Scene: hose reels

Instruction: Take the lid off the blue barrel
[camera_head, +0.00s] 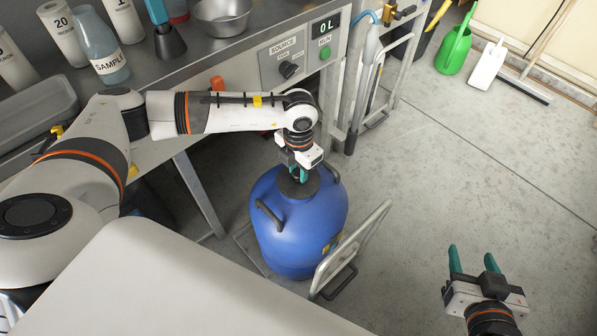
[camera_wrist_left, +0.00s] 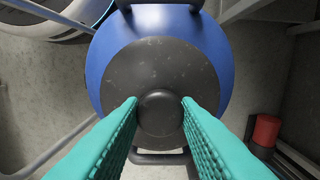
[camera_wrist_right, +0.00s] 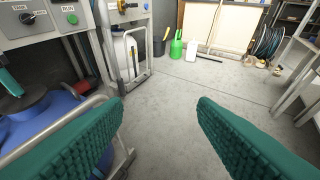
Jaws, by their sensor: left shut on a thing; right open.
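The blue barrel (camera_head: 298,232) stands on a low metal-framed trolley beside the bench, with dark handles on its shoulders. Its dark grey round lid (camera_wrist_left: 160,70) covers the top opening and has a round knob (camera_wrist_left: 160,112) in the middle. My left gripper (camera_head: 297,177) is above the barrel, pointing down, its teal fingers shut on the lid's knob. Whether the lid is seated or slightly raised cannot be told. My right gripper (camera_head: 472,258) is open and empty over the floor, to the right of the barrel; its fingers frame bare floor in the right wrist view.
The trolley's handle (camera_head: 352,250) rises right of the barrel. The bench (camera_head: 215,65) holds a metal bowl (camera_head: 222,15) and a sample bottle (camera_head: 103,50). A green watering can (camera_head: 455,48) and white jug (camera_head: 487,66) stand at the back. The right floor is clear.

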